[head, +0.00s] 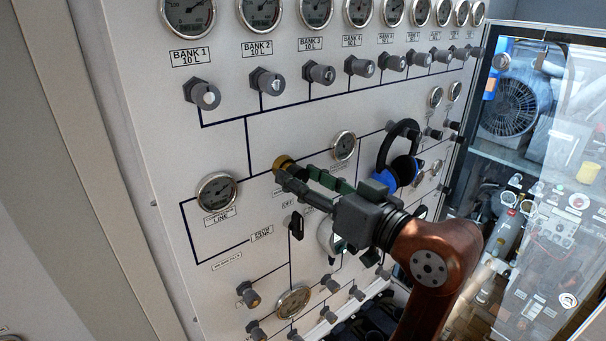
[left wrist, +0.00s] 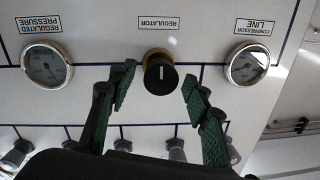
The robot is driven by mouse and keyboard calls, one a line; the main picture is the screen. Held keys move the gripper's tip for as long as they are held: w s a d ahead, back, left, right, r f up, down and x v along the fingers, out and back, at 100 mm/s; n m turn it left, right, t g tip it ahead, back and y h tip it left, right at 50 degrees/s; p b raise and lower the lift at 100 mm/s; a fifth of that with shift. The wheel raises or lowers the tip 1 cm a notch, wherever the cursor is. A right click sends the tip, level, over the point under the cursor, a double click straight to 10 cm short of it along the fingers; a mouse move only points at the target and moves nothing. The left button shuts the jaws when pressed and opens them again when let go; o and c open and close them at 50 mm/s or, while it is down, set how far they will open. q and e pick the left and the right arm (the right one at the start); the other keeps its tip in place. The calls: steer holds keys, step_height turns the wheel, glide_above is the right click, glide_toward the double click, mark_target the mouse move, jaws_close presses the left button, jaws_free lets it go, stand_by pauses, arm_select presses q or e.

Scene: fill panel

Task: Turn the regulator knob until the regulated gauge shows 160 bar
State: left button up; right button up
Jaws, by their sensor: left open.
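The regulator knob (head: 284,163) is black with a brass-coloured collar on the white panel. In the left wrist view, which is upside down, the knob (left wrist: 160,76) shows a white line standing near vertical. My left gripper (head: 300,178) is open in front of the knob. In the left wrist view its green-padded fingers (left wrist: 158,88) stand on either side of the knob, with gaps visible. The regulated pressure gauge (left wrist: 46,65) is left of the knob there, and right of it in the head view (head: 344,146). Its reading is too small to tell. My right gripper is not in view.
The compressor line gauge (head: 217,192) is left of the knob in the head view. A row of bank valves (head: 204,95) runs above. A black arched item with a blue part (head: 404,158) is beside my left arm. A glass-fronted cabinet (head: 540,150) is at the right.

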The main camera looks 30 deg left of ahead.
arm_select(q)
steer(key=shift+c, duration=0.3)
steer(key=c, duration=1.1)
steer(key=shift+n+b, duration=0.4)
steer(key=shift+n, duration=0.2)
steer(key=o, duration=1.2)
steer(key=shift+c, duration=0.2)
steer(key=v, duration=1.2)
